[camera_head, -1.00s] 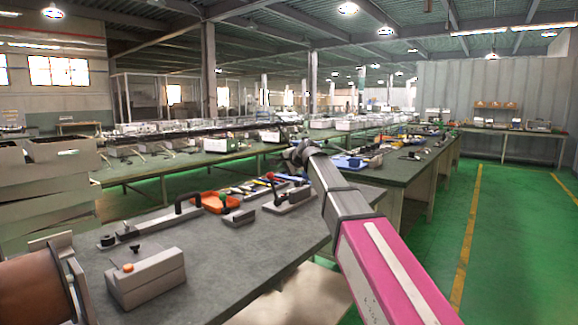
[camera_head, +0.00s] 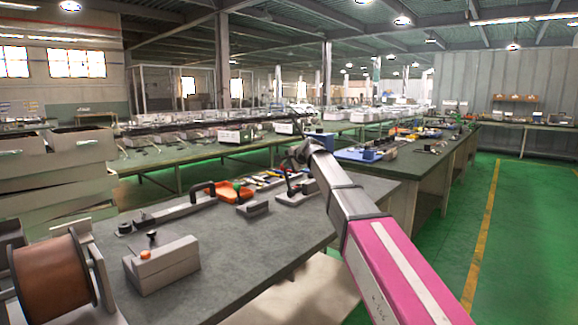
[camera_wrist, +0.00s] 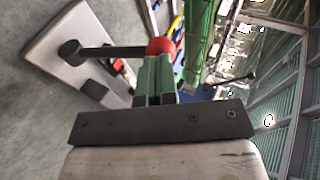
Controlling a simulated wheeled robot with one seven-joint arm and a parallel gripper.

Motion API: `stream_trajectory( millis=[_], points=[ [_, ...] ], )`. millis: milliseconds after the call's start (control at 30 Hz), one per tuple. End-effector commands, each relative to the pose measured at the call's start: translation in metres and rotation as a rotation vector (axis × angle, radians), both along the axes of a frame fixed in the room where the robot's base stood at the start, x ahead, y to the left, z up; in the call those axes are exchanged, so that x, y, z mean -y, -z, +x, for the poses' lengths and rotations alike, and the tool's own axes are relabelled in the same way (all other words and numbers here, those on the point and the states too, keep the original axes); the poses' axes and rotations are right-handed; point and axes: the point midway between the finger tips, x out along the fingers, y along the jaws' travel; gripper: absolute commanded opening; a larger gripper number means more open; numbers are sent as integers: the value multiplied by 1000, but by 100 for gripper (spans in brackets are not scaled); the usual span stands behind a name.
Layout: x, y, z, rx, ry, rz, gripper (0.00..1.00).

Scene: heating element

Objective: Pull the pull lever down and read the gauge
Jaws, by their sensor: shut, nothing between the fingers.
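In the wrist view a black lever arm (camera_wrist: 112,52) with a red ball knob (camera_wrist: 160,46) stands over a light grey base plate (camera_wrist: 50,35). I take this to be the pull lever. My gripper (camera_wrist: 156,62) is shut and empty, its fingertips close to the red knob; I cannot tell whether they touch. In the head view my gripper (camera_head: 299,154) is small and dark above a grey lever device (camera_head: 297,194) at the bench's far right. I cannot make out a gauge in either view.
A grey bench (camera_head: 230,250) carries a copper-coloured spool (camera_head: 52,275), a grey box with an orange button (camera_head: 160,265), a long bar with a black handle (camera_head: 180,210) and an orange tray (camera_head: 232,192). Open green floor (camera_head: 530,230) lies right.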

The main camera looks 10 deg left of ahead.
Motion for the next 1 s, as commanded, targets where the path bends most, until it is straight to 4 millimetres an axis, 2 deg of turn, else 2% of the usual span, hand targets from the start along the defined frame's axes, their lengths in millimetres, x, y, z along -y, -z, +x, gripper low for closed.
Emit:
stream_trajectory(
  millis=[167, 467, 700, 1000],
  points=[
    [-7, 0, 5, -22, -2, -39, 0],
    [-32, 3, 21, -126, -1, -213, 0],
    [-56, 16, 36, -239, -2, -407, 0],
    [-77, 37, 47, -364, 0, -618, 0]
  ],
)
